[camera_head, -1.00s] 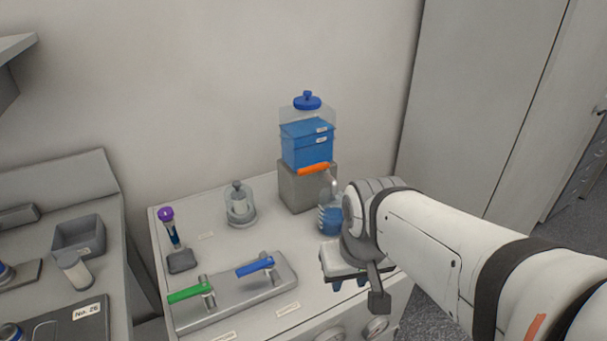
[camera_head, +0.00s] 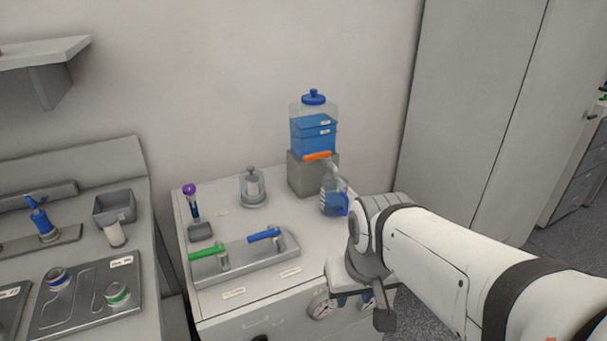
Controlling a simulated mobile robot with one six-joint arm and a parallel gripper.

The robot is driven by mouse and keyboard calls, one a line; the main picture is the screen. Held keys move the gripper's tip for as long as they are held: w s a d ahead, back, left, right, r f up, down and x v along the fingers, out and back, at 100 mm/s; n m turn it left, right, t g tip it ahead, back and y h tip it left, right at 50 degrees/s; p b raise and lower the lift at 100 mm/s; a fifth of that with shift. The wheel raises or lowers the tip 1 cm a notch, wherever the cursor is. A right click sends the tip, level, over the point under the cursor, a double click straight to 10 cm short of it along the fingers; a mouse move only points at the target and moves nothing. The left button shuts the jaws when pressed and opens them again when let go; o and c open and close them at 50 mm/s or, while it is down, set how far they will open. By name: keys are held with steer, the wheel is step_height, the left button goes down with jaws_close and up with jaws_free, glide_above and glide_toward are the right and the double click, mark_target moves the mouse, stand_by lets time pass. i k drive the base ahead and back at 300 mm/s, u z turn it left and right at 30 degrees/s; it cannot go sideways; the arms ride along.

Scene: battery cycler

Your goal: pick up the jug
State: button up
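The jug (camera_head: 330,198) is a clear vessel with blue liquid and a blue handle on its right side. It stands upright on the white cabinet top, below the spout of a tank with an orange lever (camera_head: 317,156). My gripper (camera_head: 352,298) is at the cabinet's front right edge, nearer to me than the jug and apart from it. Blue finger parts show under its grey body, but my own wrist hides most of them, so its opening cannot be made out.
The clear tank (camera_head: 314,140) of blue liquid sits on a grey block (camera_head: 302,174) behind the jug. A valve panel (camera_head: 240,262) with green and blue levers lies at the front left. A glass-domed item (camera_head: 253,187) and a purple-capped tube (camera_head: 192,203) stand further back.

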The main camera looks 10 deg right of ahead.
mark_target(334, 200)
steer(key=u, duration=3.05)
steer(key=k, duration=1.45)
steer(key=z, duration=2.4)
steer(key=i, duration=1)
steer(key=z, duration=0.1)
